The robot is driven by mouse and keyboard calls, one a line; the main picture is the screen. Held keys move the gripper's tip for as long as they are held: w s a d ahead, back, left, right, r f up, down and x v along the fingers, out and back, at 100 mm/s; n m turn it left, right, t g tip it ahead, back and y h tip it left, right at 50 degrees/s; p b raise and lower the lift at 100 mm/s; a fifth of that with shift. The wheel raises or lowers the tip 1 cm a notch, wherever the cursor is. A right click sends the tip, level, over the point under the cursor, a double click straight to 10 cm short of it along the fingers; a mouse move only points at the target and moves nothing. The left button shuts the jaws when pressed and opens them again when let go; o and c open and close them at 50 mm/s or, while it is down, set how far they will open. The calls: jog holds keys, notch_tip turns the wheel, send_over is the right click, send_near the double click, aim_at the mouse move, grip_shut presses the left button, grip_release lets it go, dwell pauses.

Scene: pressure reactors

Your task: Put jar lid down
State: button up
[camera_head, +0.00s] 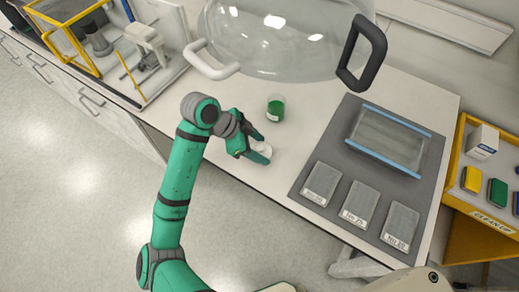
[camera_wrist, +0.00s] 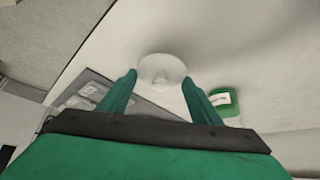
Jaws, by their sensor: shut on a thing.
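The jar lid (camera_wrist: 161,70) is a round, whitish, see-through disc between my fingertips in the wrist view. In the head view the lid (camera_head: 262,149) is a small pale shape at the end of my gripper (camera_head: 258,149). My gripper (camera_wrist: 160,84), with green fingers, is shut on the lid over the white bench top. I cannot tell whether the lid touches the bench.
A grey mat (camera_head: 301,180) with several grey pads and a clear blue-edged tray (camera_head: 389,139) lies to the right. A large clear dome with handles (camera_head: 285,38) fills the top. A yellow rack (camera_head: 462,190) stands far right. Bare white bench (camera_head: 315,112) lies between jar and mat.

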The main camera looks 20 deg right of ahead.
jog(key=shift+f, duration=0.9)
jog(key=shift+f, duration=0.15)
jog(key=o, duration=1)
jog(key=shift+o, duration=0.2)
jog(key=shift+s, duration=0.1)
jog(key=v, duration=1.2)
